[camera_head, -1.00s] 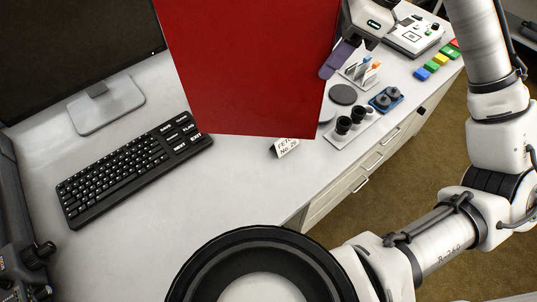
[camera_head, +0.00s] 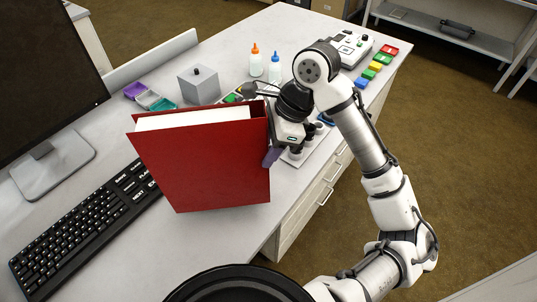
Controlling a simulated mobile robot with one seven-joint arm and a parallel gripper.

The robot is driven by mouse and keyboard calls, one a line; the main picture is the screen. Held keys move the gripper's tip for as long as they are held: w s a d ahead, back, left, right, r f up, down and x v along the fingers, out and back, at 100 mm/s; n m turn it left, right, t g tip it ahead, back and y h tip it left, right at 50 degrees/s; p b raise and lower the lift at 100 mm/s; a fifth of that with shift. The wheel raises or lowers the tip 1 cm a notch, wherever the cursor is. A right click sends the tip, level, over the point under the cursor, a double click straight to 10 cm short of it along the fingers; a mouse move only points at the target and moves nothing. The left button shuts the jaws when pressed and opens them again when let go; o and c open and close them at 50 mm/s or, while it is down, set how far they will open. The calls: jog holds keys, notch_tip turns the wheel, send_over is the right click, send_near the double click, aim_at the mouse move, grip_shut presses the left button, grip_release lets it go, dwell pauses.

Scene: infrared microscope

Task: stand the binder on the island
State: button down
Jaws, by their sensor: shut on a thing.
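The red binder (camera_head: 205,165) is upright, with white pages (camera_head: 200,116) showing at its top. It is in the middle of the head view, over the white island top (camera_head: 125,235). My gripper (camera_head: 272,150) is shut on the binder's right edge, with a purple finger pad showing there. The other finger is hidden. I cannot tell whether the binder's bottom edge touches the island top.
A monitor (camera_head: 45,80) and black keyboard (camera_head: 85,230) stand left of the binder. Behind it are a grey box (camera_head: 199,85), small trays (camera_head: 149,97) and two bottles (camera_head: 265,66). Coloured blocks (camera_head: 373,69) line the right edge. The front surface is clear.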

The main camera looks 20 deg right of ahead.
notch_tip(320, 180, down, 4)
jog(key=shift+r, duration=0.25)
jog(key=c, duration=0.7)
grip_release()
jog(key=b+v, duration=0.1)
jog(key=v, duration=1.1)
jog(key=shift+a+r, duration=0.1)
